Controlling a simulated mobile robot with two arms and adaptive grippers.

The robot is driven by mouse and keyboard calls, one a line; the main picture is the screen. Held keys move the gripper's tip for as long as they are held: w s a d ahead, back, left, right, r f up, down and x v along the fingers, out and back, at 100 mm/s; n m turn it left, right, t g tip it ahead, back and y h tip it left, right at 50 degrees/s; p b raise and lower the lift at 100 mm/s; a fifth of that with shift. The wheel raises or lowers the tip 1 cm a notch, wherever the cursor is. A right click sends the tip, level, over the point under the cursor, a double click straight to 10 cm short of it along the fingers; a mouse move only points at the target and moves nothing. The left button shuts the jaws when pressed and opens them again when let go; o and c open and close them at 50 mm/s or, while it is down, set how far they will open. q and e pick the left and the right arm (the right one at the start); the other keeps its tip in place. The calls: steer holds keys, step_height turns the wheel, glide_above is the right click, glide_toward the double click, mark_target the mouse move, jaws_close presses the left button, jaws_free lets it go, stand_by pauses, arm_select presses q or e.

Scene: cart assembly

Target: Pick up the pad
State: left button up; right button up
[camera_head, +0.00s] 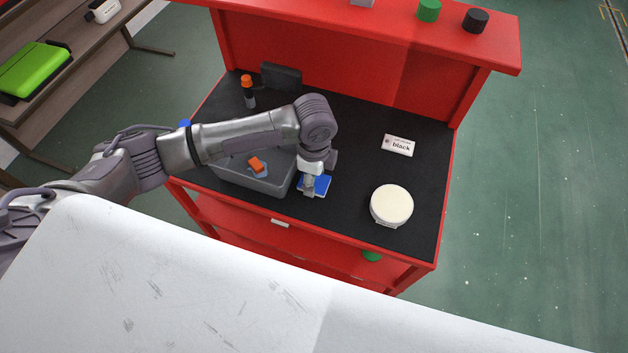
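A small flat blue piece with a pale edge (323,184), which looks like the pad, lies on the black top of the red cart, just right of the grey bin. My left arm reaches in from the left, and my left gripper (309,190) points down right at this piece, covering part of it. I cannot tell whether the fingers are closed on it or only over it. My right gripper is not in view.
The grey bin (245,180) holds an orange and blue item (258,167). A round cream disc (391,205) and a "black" label card (398,145) are to the right. An orange-capped bottle (248,92) stands at the back left. The black top (355,185) is clear between blue piece and disc.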

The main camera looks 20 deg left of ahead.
arm_select(q)
steer(key=r, duration=0.1)
steer(key=d+r+b, duration=0.1)
steer(key=shift+s+d+r, duration=0.1)
steer(key=shift+d+r, duration=0.05)
steer(key=shift+r, duration=0.2)
steer(key=s+d+r+b, duration=0.2)
steer(key=d+r, duration=0.4)
steer(key=d, duration=0.4)
steer(key=shift+s+r, duration=0.15)
steer(key=shift+r, duration=0.15)
steer(key=shift+d, duration=0.1)
